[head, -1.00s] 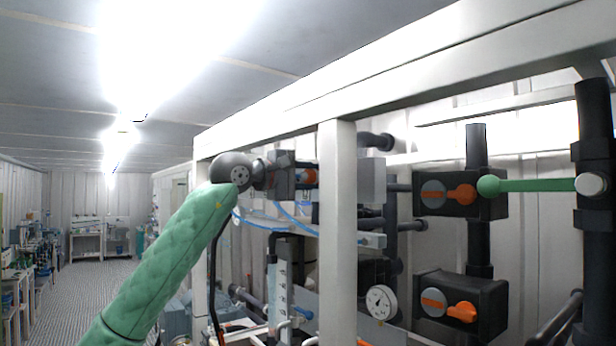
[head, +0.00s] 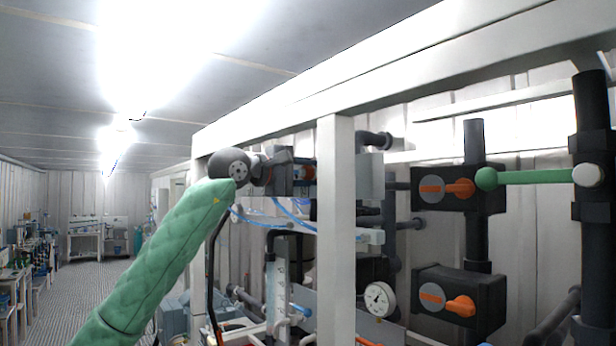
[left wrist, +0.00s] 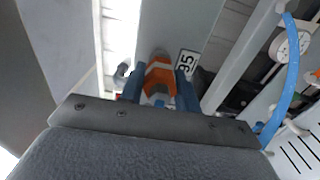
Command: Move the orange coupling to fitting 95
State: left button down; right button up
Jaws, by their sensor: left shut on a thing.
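The orange coupling (left wrist: 158,77) is between the two blue fingers of my left gripper (left wrist: 159,92) in the left wrist view. The fingers are shut on it. A plate marked 95 (left wrist: 187,62) is just right of the coupling, on a grey panel. A dark, rounded part lies directly beyond the coupling; I cannot tell whether they touch. In the head view my left gripper (head: 303,173) reaches behind the front of the white frame, and a bit of orange shows at its tip. My right gripper is out of view.
A white frame post (head: 335,230) stands just right of my left gripper. Blue hoses (head: 290,209) run below it. A pressure gauge (head: 379,298) and black valves with orange handles (head: 460,188) are further right. A green rod (head: 530,178) spans the upper right.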

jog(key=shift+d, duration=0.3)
pick_arm(q)
jog(key=shift+b, duration=0.35)
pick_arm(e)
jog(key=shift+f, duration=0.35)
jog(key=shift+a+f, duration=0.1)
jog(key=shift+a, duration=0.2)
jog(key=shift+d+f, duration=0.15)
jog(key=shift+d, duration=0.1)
pick_arm(q)
jog(key=shift+b, duration=0.5)
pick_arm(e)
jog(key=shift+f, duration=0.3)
pick_arm(q)
jog(key=shift+w+d, duration=0.1)
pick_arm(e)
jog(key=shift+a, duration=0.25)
pick_arm(q)
jog(key=shift+w+d, duration=0.25)
jog(key=shift+d, duration=0.1)
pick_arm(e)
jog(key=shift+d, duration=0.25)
pick_arm(q)
jog(key=c, duration=0.9)
grip_release()
